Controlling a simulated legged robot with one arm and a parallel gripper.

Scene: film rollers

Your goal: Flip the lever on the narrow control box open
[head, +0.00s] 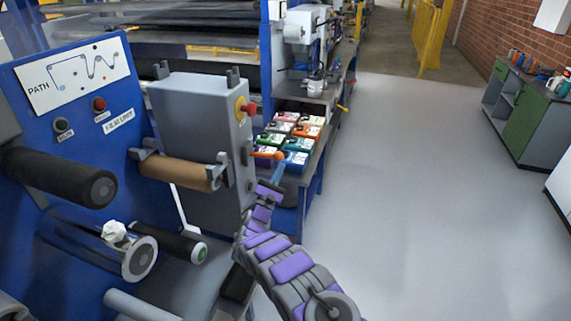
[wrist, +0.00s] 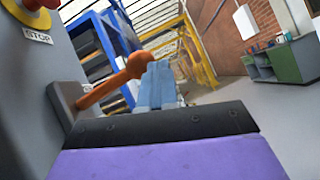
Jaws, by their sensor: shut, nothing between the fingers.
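The narrow control box (head: 192,110) is grey and upright, left of centre in the head view; its side wall (wrist: 30,85) fills the left of the wrist view. An orange lever (head: 266,153) with a round knob sticks out from its right side. In the wrist view the lever (wrist: 116,86) rises to the right from a grey bracket (wrist: 68,101), knob at its outer end. My gripper (head: 279,169) has light blue fingers, shut and empty, just below the knob in the head view. In the wrist view the fingertips (wrist: 157,72) are just right of the knob; I cannot tell whether they touch.
A red stop button on a yellow plate (head: 246,106) is on the box above the lever. A brown roller (head: 174,172) is at its front. Colourful cartons (head: 290,135) stand on a bench behind. The grey floor (head: 430,200) to the right is clear.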

